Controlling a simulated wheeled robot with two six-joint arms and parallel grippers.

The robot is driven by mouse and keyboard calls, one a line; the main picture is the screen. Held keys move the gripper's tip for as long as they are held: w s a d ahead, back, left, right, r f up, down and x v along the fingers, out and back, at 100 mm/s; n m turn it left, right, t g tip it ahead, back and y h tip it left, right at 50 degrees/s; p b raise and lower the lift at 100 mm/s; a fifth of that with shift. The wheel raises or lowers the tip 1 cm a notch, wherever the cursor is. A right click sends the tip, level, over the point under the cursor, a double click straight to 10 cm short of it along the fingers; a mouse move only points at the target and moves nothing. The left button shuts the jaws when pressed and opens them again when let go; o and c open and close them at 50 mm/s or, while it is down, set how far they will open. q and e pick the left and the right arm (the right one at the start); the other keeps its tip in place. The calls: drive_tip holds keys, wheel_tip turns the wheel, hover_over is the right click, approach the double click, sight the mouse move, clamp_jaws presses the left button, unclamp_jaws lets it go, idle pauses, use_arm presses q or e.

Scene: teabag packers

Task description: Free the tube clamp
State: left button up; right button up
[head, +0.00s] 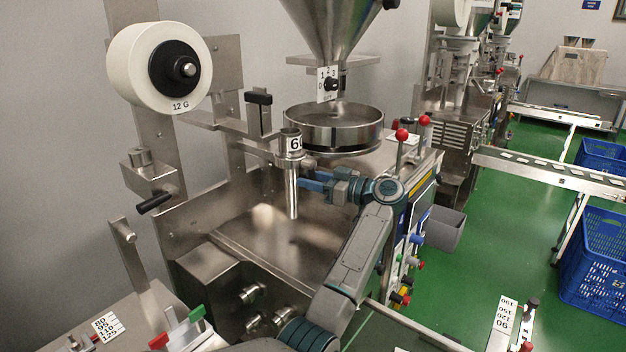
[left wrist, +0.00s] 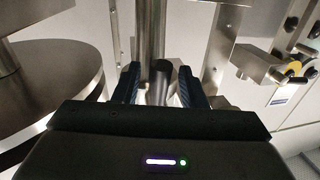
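A steel forming tube (head: 293,200) with a collar whose label starts with "6" hangs below the round weighing pan. A black-handled lever (head: 259,98), probably the tube clamp, stands upright on the steel bracket just left of the collar. My left gripper (head: 304,183) is at the right side of the tube, below the collar and away from the black handle. In the left wrist view, my left gripper (left wrist: 160,82) has its two dark fingers apart, with a steel tube (left wrist: 151,32) and a dark cylindrical part between them. Contact is unclear. My right gripper is out of view.
The round pan (head: 333,128) and hopper (head: 335,25) are close above my left arm. A white film roll (head: 158,67) is at upper left. The sloping steel panel (head: 270,240) under the tube is clear.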

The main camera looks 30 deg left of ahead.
use_arm(q)
clamp_jaws()
drive_tip(key=shift+w, duration=0.1)
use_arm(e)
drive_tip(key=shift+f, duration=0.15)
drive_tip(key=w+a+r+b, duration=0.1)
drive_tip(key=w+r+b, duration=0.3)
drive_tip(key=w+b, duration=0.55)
use_arm(q)
drive_tip(key=w+r+n+t+h+b, duration=0.2)
drive_tip(key=r+n+t, duration=0.3)
drive_tip(key=n, duration=1.5)
drive_tip(key=shift+w+d+r+n, duration=0.15)
drive_tip(key=shift+w+r+n, duration=0.2)
drive_tip(key=shift+w, duration=0.25)
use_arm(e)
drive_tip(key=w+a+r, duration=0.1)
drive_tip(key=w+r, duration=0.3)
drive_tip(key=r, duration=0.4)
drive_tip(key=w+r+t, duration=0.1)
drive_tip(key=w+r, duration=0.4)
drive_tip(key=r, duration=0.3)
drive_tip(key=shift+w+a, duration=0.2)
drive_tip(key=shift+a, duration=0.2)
